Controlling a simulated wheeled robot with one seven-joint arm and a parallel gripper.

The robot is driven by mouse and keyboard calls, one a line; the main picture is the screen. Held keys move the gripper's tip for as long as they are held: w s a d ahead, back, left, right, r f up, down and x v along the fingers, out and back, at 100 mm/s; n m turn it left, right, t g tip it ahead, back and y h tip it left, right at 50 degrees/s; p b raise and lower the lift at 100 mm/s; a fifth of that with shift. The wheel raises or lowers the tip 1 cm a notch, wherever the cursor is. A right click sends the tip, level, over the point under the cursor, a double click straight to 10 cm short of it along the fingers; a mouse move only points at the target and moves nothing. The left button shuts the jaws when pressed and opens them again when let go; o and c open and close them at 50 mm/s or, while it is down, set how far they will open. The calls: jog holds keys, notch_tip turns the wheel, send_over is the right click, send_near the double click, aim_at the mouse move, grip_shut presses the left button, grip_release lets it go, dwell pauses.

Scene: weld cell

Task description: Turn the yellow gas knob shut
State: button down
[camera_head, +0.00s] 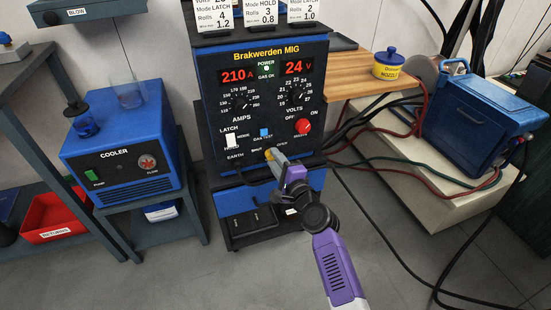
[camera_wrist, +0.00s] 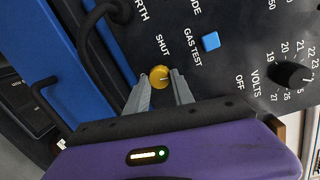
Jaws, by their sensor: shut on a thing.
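The yellow gas knob (camera_wrist: 159,74) sits on the dark front panel of the blue welder, below the blue gas test button (camera_wrist: 210,41) in the head view. The printed word SHUT is beside it in the wrist view. My gripper (camera_wrist: 160,85) has one finger on each side of the knob and is shut on it. A small pale mark shows on the knob's face, but its exact direction is too small to tell. In the head view my gripper (camera_head: 275,160) reaches the lower panel, and a bit of the knob (camera_head: 268,153) shows at its tip.
The welder panel (camera_head: 211,108) also carries a red power knob (camera_head: 303,126), a white latch switch (camera_head: 230,140) and dials. A blue cooler (camera_head: 123,151) stands at the left. Cables (camera_head: 412,158) run right to a blue box (camera_head: 470,113). A black cable lies on the floor.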

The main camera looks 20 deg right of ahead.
jog(key=n+p, duration=0.1)
jog(key=n, duration=0.2)
jog(key=n+h+p, duration=0.1)
jog(key=n, duration=0.1)
jog(key=shift+a+r+n+g+p, duration=0.1)
jog(key=shift+r+n+g+p, duration=0.05)
jog(key=shift+n+g+p, duration=0.2)
jog(key=n+p, duration=0.2)
jog(key=n, duration=0.2)
jog(key=shift+a+h, duration=0.1)
jog(key=shift+h, duration=0.3)
jog(key=shift+n+p, duration=0.3)
jog(key=shift+n, duration=0.05)
jog(key=c, duration=1.1)
grip_release()
jog(key=shift+s+r+p, duration=0.2)
jog(key=shift+s+p, duration=1)
jog(key=shift+s, duration=0.75)
jog(key=shift+s+r+p, duration=0.2)
jog(key=shift+s+p, duration=0.95)
jog(key=shift+s, duration=0.8)
